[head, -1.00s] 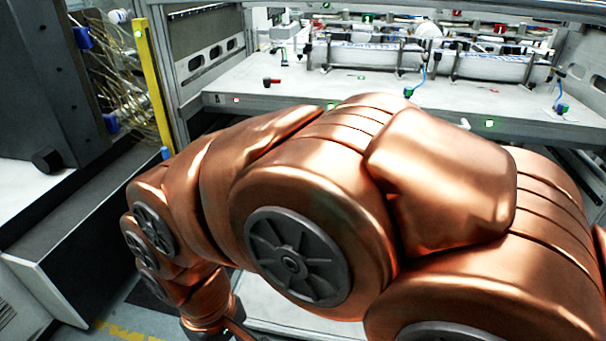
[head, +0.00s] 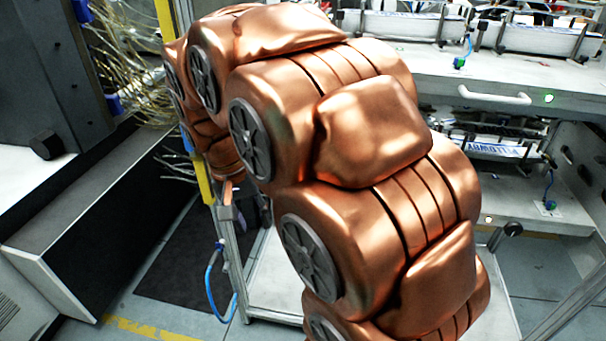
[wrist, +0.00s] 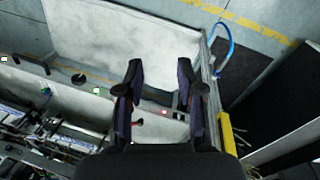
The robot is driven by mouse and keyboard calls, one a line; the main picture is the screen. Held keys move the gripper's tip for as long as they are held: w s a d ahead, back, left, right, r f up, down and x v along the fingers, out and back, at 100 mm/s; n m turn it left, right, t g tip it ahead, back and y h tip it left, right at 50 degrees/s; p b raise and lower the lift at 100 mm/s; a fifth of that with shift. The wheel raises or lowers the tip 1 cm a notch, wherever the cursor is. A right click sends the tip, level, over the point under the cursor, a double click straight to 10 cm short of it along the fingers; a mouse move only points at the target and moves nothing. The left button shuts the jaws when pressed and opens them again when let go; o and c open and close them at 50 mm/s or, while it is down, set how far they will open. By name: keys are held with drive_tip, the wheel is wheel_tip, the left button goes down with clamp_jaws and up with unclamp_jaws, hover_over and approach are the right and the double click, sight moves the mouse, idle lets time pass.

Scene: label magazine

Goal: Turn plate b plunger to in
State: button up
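My gripper (wrist: 160,72) is open and empty in the wrist view, its two dark fingers well apart. It is hidden behind my own arm in the head view. A plunger with a black knob (head: 513,229) stands out from the front of the lower plate (head: 552,219) at the right of the head view. The wrist view shows a dark knob (wrist: 78,78) by a plate's edge, left of the fingers, and a small red-stemmed part (wrist: 137,124) partly behind the left finger. No plate letters are readable, so I cannot tell which plunger is plate b's.
The upper plate (head: 450,68) has a white handle (head: 494,96) and a green light (head: 549,98). A yellow post (wrist: 226,135) and a blue hose (wrist: 222,45) are close right of the fingers. A dark cabinet (head: 50,80) with loose wiring stands left. Floor shows at front right.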

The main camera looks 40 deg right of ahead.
drive_tip(key=w+d+f+m+h+b, duration=0.1)
drive_tip(key=w+d+f+m+b, duration=0.5)
drive_tip(key=w+d, duration=0.55)
drive_tip(key=w+d+f+m+h+b, duration=0.2)
drive_tip(key=w+d+f+m+b, duration=0.2)
drive_tip(key=w+d+f+m, duration=0.65)
drive_tip(key=d+n, duration=0.1)
drive_tip(key=d, duration=0.3)
drive_tip(key=d+r+n, duration=0.1)
drive_tip(key=d, duration=0.3)
drive_tip(key=s+d+n, duration=0.1)
drive_tip(key=d, duration=0.3)
drive_tip(key=shift+r+p, duration=0.3)
drive_tip(key=shift+p, duration=0.05)
drive_tip(key=shift+s+d+f, duration=0.1)
drive_tip(key=shift+f, duration=0.5)
drive_tip(key=shift+c, duration=0.3)
clamp_jaws()
